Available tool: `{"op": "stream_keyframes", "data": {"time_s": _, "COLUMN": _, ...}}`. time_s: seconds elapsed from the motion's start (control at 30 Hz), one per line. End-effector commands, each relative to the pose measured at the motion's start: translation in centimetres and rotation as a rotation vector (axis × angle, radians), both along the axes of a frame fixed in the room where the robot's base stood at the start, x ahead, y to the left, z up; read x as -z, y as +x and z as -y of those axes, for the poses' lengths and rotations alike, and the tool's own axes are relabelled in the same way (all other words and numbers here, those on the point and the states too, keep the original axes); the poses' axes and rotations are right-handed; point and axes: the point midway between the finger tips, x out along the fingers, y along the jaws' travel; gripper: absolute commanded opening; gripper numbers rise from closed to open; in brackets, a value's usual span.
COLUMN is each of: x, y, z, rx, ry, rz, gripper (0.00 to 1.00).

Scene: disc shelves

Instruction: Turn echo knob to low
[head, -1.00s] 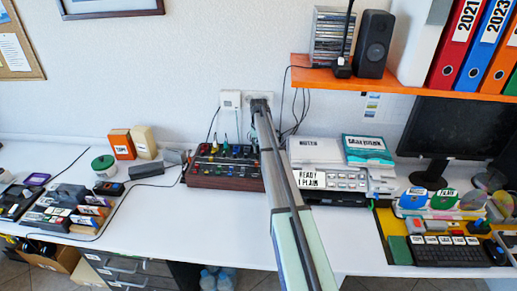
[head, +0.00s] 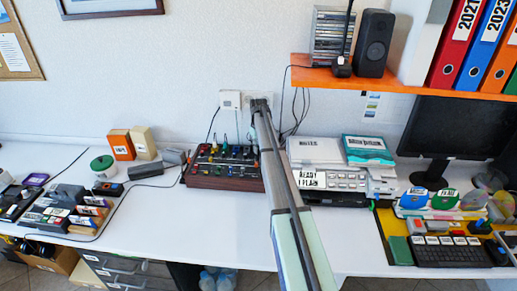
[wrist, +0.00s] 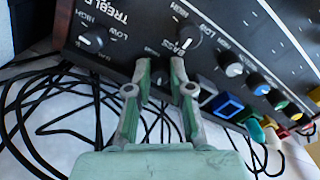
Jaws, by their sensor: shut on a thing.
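The mixer with the knobs is a dark panel with wooden sides (head: 222,184) on the desk in the head view. Its dark panel (wrist: 235,25) fills the top of the wrist view. My gripper (wrist: 160,70) has its two green-grey fingers at the panel's near edge, shut on a small dark knob (wrist: 159,76) between them. That knob's label is hidden, and I cannot read "echo" anywhere. The bass knob (wrist: 188,37) stands just beyond the right finger. The treble knob (wrist: 91,42) is to the left. In the head view my arm hides the gripper.
Coloured knobs (wrist: 257,83) line the panel to the right of the fingers. Loose black cables (wrist: 60,110) lie near the gripper. The printer-like machine (head: 330,180) is right of my arm. An orange shelf (head: 390,80) overhangs at upper right. The desk front (head: 200,230) is clear.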

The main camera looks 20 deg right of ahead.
Motion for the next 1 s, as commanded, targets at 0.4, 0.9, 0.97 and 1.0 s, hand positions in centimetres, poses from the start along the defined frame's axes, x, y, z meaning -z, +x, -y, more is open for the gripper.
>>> {"op": "stream_keyframes", "data": {"time_s": 0.4, "x": 0.0, "y": 0.0, "z": 0.0, "rx": 0.002, "ry": -0.001, "rz": 0.0, "gripper": 0.46}}
{"op": "stream_keyframes", "data": {"time_s": 0.9, "x": -1.7, "y": 0.1, "z": 0.0, "rx": 0.002, "ry": -0.001, "rz": 0.002, "gripper": 0.46}}
{"op": "stream_keyframes", "data": {"time_s": 0.97, "x": -2.5, "y": 0.1, "z": 0.0, "rx": 0.002, "ry": -0.001, "rz": 0.002, "gripper": 0.46}}
{"op": "stream_keyframes", "data": {"time_s": 1.0, "x": -3.0, "y": 0.1, "z": 0.0, "rx": 0.002, "ry": -0.001, "rz": 0.002, "gripper": 0.46}}
